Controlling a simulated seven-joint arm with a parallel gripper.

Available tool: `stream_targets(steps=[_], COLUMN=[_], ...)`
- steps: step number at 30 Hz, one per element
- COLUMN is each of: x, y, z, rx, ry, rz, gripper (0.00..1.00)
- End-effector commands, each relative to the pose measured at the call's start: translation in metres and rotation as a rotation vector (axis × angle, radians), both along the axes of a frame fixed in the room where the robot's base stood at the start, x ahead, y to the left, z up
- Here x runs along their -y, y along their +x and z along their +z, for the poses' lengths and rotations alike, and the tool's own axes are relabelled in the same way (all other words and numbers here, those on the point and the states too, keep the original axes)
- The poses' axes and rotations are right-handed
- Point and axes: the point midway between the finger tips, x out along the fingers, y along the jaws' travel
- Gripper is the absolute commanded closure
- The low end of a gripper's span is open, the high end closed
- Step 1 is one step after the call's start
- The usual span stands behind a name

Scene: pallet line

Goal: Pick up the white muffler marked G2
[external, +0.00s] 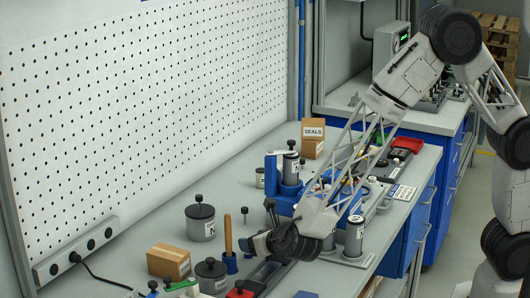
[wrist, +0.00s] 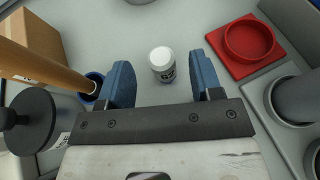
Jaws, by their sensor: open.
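A small white cylinder with a round white cap and a dark-printed label, which looks like the muffler (wrist: 162,58), stands on the grey bench in the wrist view. The print is too small to read surely as G2. My gripper (wrist: 158,80) is open, with one blue finger to the left and one to the right of the muffler, and clear gaps on both sides. In the external view my gripper (external: 257,243) is low over the bench, and I cannot make out the muffler there.
A wooden handle in a blue holder (external: 229,262) stands close to my left finger in the wrist view, with a cardboard box (external: 168,262) and a dark-knobbed canister (external: 211,276) nearby. A red square holder (wrist: 247,44) and grey cylinders (wrist: 298,98) lie to the right.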

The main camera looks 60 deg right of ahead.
Motion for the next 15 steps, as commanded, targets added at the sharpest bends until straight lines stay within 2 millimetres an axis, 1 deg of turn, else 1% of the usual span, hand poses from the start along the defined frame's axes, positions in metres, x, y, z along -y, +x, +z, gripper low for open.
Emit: stream_targets(steps=[5, 15], x=[0.005, 0.016], y=[0.009, 0.036], z=[-0.005, -0.018], rx=[-0.001, -0.001], ry=[0.000, 0.000], rz=[-0.002, -0.002], gripper=[0.41, 0.41])
